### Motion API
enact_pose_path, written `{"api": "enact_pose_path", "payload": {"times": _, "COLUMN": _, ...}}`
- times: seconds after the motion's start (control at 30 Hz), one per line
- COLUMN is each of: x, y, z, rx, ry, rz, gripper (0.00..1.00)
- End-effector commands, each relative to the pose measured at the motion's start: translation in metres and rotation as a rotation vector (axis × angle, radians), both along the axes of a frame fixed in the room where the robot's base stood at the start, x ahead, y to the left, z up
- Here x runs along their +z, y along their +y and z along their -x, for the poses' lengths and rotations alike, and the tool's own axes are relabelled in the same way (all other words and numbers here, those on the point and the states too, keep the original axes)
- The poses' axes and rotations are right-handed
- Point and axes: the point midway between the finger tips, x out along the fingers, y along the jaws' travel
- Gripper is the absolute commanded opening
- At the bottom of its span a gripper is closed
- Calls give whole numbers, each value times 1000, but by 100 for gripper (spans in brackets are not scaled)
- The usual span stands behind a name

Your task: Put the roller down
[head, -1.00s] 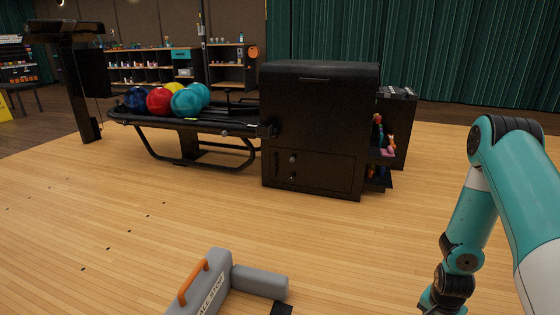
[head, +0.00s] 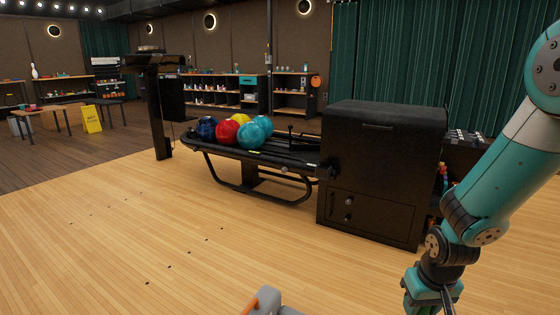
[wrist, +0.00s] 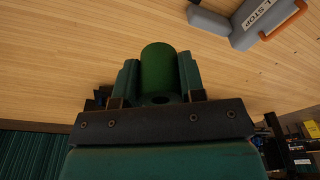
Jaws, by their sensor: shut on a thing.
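In the wrist view a dark green cylinder, which I take to be the roller (wrist: 158,65), stands between the two fingers of my gripper (wrist: 158,82). The fingers are shut on it, one on each side. Its rounded far end reaches a little past the fingertips, over pale wooden floor. In the head view my arm comes down at the right, and its wrist (head: 432,285) is cut off by the bottom edge. The fingers and the roller are out of sight there.
A grey block marked STOP with an orange handle (wrist: 250,20) lies on the floor; its top shows in the head view (head: 268,302). A black ball return (head: 370,165) with several balls (head: 228,131) stands ahead. Open wooden floor (head: 130,240) spreads at the left.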

Motion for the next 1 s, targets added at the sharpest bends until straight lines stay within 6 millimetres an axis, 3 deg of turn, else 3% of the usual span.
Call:
{"api": "enact_pose_path", "payload": {"times": 0.03, "x": 15, "y": 0, "z": 0, "rx": -1, "ry": 0, "rz": 0, "gripper": 13}}
{"api": "enact_pose_path", "payload": {"times": 0.27, "x": 58, "y": -1, "z": 2, "rx": -3, "ry": 0, "rz": 0, "gripper": 13}}
{"api": "enact_pose_path", "payload": {"times": 1.0, "x": 222, "y": -1, "z": 13, "rx": -4, "ry": 0, "rz": 0, "gripper": 13}}
